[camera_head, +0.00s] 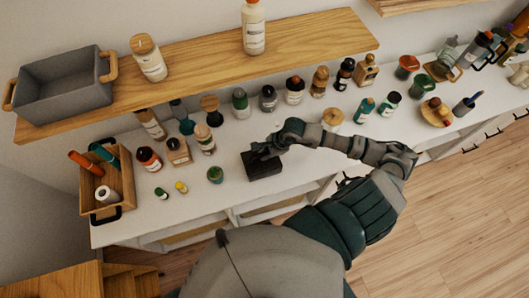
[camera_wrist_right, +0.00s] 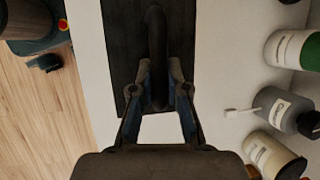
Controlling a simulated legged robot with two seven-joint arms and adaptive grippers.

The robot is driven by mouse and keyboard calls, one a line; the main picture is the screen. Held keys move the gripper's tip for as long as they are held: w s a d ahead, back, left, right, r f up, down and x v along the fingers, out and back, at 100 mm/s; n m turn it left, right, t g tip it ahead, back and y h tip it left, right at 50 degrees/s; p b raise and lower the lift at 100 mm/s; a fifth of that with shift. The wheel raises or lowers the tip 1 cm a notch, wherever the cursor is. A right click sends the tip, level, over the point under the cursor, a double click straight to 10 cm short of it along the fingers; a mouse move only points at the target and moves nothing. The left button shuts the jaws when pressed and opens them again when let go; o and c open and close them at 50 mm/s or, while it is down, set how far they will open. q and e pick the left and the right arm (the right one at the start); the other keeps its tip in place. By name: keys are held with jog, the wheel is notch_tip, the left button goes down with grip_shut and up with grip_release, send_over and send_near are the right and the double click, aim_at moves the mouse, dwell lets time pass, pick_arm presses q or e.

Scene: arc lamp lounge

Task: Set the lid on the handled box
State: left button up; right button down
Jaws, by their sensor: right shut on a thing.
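A dark rectangular piece (camera_head: 264,167), which looks like the lid, is at the middle of the white counter. In the right wrist view it is a dark slab (camera_wrist_right: 122,35) with a raised bar handle (camera_wrist_right: 156,35). My right gripper (camera_head: 262,152) is shut on that handle from above; its fingers (camera_wrist_right: 160,90) sit on both sides of it. I cannot tell whether the slab touches the counter or what is under it. A grey box with wooden handles (camera_head: 65,92) stands on the shelf at the left. My left gripper is not in view.
A wooden tray with dark handles (camera_head: 122,183) holds several items at the counter's left end. Bottles and jars line the back of the white counter (camera_head: 235,200). The wooden shelf (camera_head: 200,60) overhangs behind them. A small green-topped jar (camera_head: 215,174) stands left of the slab.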

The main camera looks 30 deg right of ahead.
jog(key=shift+d, duration=0.5)
jog(key=shift+a+r, duration=0.15)
jog(key=shift+a, duration=0.5)
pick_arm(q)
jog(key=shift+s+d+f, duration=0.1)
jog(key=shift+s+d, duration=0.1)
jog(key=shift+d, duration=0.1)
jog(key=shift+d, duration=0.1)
pick_arm(e)
jog(key=shift+d, duration=0.25)
pick_arm(q)
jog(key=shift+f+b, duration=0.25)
jog(key=shift+b, duration=0.15)
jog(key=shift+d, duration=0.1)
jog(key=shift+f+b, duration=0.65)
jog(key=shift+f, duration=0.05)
pick_arm(e)
jog(key=shift+d+f, duration=0.1)
jog(key=shift+f, duration=0.2)
